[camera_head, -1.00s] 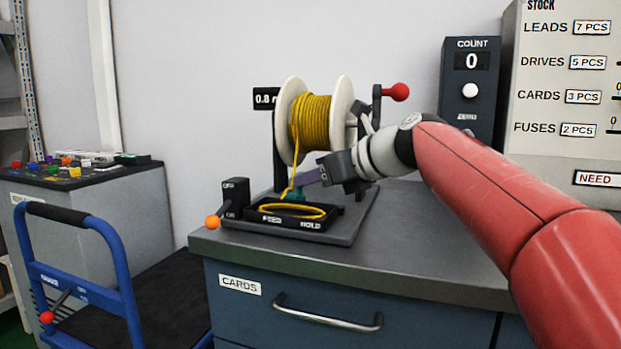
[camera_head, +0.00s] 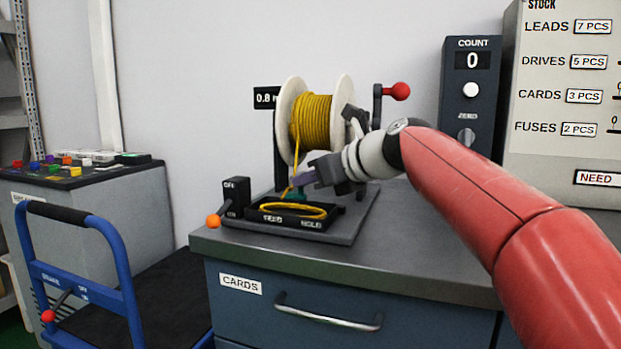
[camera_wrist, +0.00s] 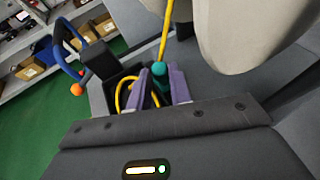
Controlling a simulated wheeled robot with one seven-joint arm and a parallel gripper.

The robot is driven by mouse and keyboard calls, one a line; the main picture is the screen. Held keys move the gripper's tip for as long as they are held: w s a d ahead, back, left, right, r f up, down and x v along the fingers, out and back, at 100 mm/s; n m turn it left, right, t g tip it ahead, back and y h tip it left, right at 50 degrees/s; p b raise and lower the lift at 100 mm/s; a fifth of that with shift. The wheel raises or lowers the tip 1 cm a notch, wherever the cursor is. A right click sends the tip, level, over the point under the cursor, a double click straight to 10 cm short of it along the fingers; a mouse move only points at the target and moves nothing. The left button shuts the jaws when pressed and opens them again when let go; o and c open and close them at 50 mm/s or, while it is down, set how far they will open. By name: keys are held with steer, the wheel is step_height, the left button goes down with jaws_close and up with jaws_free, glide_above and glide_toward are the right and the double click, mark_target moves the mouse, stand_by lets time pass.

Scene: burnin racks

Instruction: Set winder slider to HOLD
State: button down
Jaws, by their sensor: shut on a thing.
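The winder (camera_head: 350,228) stands on the counter, with a white spool (camera_head: 342,112) of yellow wire above a black tray (camera_head: 332,217). The tray front is marked FEED at left and HOLD at right. My gripper (camera_head: 304,181) reaches in from the right below the spool. In the wrist view its purple fingers (camera_wrist: 164,86) are on both sides of the green knob (camera_wrist: 158,70), shut on it.
An orange-tipped lever (camera_head: 213,221) on the OFF/ON box is left of the tray. A red-knobbed crank (camera_head: 400,91) is right of the spool. Yellow wire (camera_head: 292,212) runs down close to the fingers into the tray. The counter right of the winder is clear.

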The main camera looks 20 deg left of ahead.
glide_above(350, 217)
steer(key=shift+w+a+f, duration=0.1)
steer(key=shift+a, duration=0.1)
steer(key=c, duration=1.3)
jaws_free()
steer(key=shift+d, duration=0.15)
steer(key=v, duration=0.8)
steer(key=shift+p, duration=0.3)
